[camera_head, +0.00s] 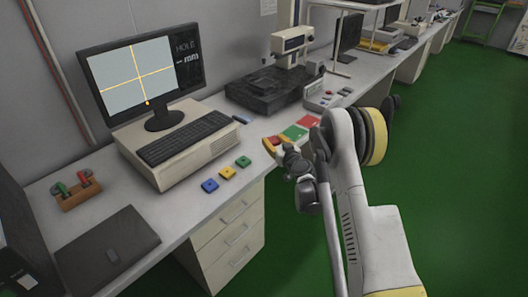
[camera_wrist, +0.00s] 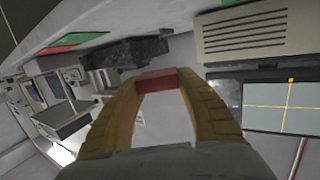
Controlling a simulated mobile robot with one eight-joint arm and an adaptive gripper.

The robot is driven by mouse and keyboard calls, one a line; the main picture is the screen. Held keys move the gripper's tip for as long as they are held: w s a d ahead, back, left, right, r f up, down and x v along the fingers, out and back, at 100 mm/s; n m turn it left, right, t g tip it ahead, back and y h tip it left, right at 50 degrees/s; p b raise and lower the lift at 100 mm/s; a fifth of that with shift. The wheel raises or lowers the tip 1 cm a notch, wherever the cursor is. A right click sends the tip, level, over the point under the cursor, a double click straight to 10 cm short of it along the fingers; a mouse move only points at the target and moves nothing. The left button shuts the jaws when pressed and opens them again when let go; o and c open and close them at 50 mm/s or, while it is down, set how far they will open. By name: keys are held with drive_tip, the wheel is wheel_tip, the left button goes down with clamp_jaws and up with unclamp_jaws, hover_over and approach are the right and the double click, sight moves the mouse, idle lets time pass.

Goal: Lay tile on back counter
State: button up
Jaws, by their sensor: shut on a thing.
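My gripper (camera_head: 276,144) is shut on a red tile (camera_wrist: 157,80), which sits between the yellow fingertips in the wrist view. In the head view the gripper is over the counter's front part, and only a little of the red tile shows. A blue tile (camera_head: 210,185), a yellow tile (camera_head: 227,173) and a green tile (camera_head: 243,161) lie in a row on the back counter (camera_head: 190,222), left of my gripper. A green flat square (camera_head: 294,132) and a red flat square (camera_head: 308,121) lie just beyond the gripper. I cannot tell if the held tile touches the counter.
A monitor (camera_head: 145,72) and keyboard (camera_head: 185,137) stand on a beige computer case behind the tiles. A black instrument (camera_head: 265,92) stands further right. A dark flat case (camera_head: 108,250) and a small wooden rack (camera_head: 76,190) are at the left. Bare counter lies around the tile row.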

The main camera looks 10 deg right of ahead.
drive_tip(key=b, duration=0.2)
hover_over(259, 152)
wheel_tip(259, 152, down, 5)
drive_tip(key=shift+s+d+r, duration=0.1)
drive_tip(key=shift+s+r, duration=0.05)
wheel_tip(259, 152, down, 4)
drive_tip(key=b, duration=0.2)
drive_tip(key=shift+b, duration=0.35)
drive_tip(key=o, duration=1.1)
